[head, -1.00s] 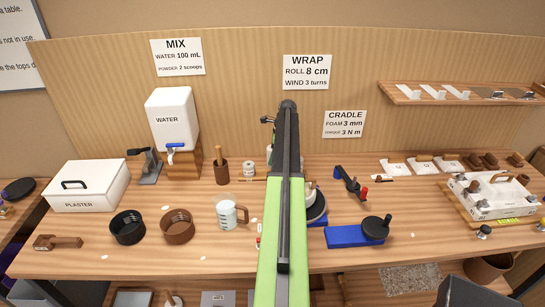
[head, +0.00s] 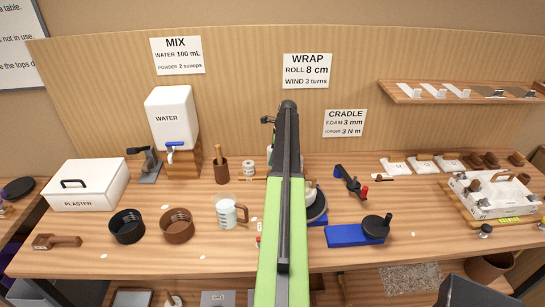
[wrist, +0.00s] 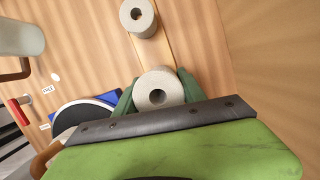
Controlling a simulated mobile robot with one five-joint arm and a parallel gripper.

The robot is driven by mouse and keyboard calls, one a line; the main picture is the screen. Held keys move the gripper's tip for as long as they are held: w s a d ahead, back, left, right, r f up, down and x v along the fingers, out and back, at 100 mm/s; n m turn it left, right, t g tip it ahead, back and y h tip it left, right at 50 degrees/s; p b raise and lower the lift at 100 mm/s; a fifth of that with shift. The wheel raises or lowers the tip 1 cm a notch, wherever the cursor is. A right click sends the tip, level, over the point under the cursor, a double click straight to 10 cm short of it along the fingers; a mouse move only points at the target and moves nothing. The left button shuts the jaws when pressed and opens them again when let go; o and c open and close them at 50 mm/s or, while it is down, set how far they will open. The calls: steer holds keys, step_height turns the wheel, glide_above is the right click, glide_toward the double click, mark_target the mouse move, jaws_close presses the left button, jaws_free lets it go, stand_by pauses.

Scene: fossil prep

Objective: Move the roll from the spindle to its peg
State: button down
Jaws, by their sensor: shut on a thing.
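A pale roll (wrist: 160,88) with a dark centre hole sits between the green fingers of my gripper (wrist: 155,92) in the wrist view. My gripper is shut on it. A tan strip (wrist: 151,52) runs up to the held roll, and a second pale roll (wrist: 137,18) stands farther along it. I cannot tell whether the held roll touches the strip or whether a peg is inside it. In the head view my arm hides the held roll and most of the gripper; a pale roll (head: 249,167) shows left of the arm. I cannot make out the spindle.
A round turntable (wrist: 78,116) with a blue base is left of my gripper in the wrist view; it is partly behind my arm in the head view (head: 317,207). A clear jug (head: 228,212) and brown bowl (head: 177,226) stand left. A blue-based crank device (head: 357,232) stands right.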

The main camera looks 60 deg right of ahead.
steer(key=shift+s+d+b+x, duration=0.1)
steer(key=shift+s+b+x, duration=0.1)
steer(key=shift+b+x, duration=0.65)
steer(key=shift+s+d+b+x, duration=0.1)
steer(key=shift+s+b+x, duration=0.05)
steer(key=shift+b+x, duration=0.65)
steer(key=shift+f, duration=0.3)
steer(key=c, duration=0.6)
jaws_free()
steer(key=shift+r, duration=0.15)
steer(key=p+v, duration=0.2)
steer(key=w+p+v, duration=0.1)
steer(key=p+v, duration=0.3)
steer(key=p, duration=0.1)
steer(key=shift+w+a+r, duration=0.15)
steer(key=shift+a+r, duration=0.15)
steer(key=shift+r, duration=0.2)
